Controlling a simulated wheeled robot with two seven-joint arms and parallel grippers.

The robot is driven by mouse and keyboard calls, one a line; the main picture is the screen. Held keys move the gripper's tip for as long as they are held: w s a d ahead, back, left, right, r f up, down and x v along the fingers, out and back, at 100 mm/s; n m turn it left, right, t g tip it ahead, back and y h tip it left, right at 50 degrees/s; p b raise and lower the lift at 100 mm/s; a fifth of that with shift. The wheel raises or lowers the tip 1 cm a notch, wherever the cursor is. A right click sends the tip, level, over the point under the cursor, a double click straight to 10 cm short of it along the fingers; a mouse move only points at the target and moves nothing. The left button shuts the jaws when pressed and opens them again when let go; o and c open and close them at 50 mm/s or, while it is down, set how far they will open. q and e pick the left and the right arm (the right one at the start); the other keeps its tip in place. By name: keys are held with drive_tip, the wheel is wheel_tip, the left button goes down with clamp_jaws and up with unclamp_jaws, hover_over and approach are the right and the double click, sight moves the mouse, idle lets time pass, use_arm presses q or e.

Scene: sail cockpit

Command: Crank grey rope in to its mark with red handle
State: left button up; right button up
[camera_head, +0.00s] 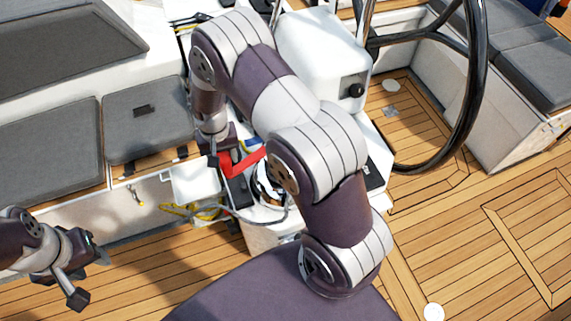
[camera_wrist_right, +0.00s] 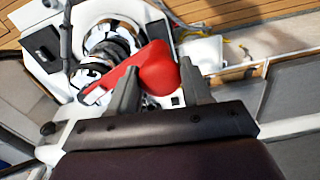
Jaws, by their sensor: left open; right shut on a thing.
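The red handle (camera_head: 240,164) sits beside my right arm at the winch in the head view; the handle (camera_wrist_right: 152,69) also crosses the right wrist view. My right gripper (camera_wrist_right: 160,84) is shut on its broad outer end, one finger on each side. In the head view this gripper (camera_head: 222,148) is partly hidden by its own arm. The winch (camera_wrist_right: 108,45) shows as a dark and chrome drum under the handle's inner end. A thin grey rope (camera_head: 252,221) loops below the winch; its mark cannot be made out. My left gripper (camera_head: 92,279) is open and empty above the deck.
A yellow rope (camera_head: 178,209) hangs in loops left of the winch. A white pedestal (camera_head: 322,50) and black steering wheel (camera_head: 478,90) stand to the right. Grey seat cushions (camera_head: 50,135) line the left. The wooden deck (camera_head: 125,290) is clear around my left gripper.

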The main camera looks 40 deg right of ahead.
drive_tip(key=s+n, duration=0.1)
drive_tip(key=s, duration=0.1)
drive_tip(key=s+d+n+p, duration=0.1)
drive_tip(key=s, duration=0.1)
drive_tip(key=shift+s, duration=0.15)
drive_tip(key=shift+s+d+n+p, duration=0.15)
drive_tip(key=shift+s+d+n, duration=0.15)
drive_tip(key=shift+s+n, duration=0.25)
drive_tip(key=shift+s+d+n+p, duration=0.25)
drive_tip(key=shift+s+n, duration=0.15)
drive_tip(key=shift+s, duration=0.35)
drive_tip(key=shift+s+d+n+p, duration=0.1)
drive_tip(key=shift+s+d+n, duration=0.2)
drive_tip(key=shift+s+n, duration=0.25)
drive_tip(key=shift+s, duration=0.1)
drive_tip(key=shift+s+d+n+p, duration=0.2)
drive_tip(key=shift+s+d+n, duration=0.45)
drive_tip(key=shift+s, duration=0.2)
drive_tip(key=shift+s+d+n+p, duration=0.2)
drive_tip(key=shift+s+d+n, duration=0.4)
drive_tip(key=shift+s, duration=0.25)
drive_tip(key=shift+d, duration=0.1)
drive_tip(key=shift+s+d+n+p, duration=0.35)
drive_tip(key=shift+s+d+n, duration=0.8)
drive_tip(key=shift+s+d, duration=0.35)
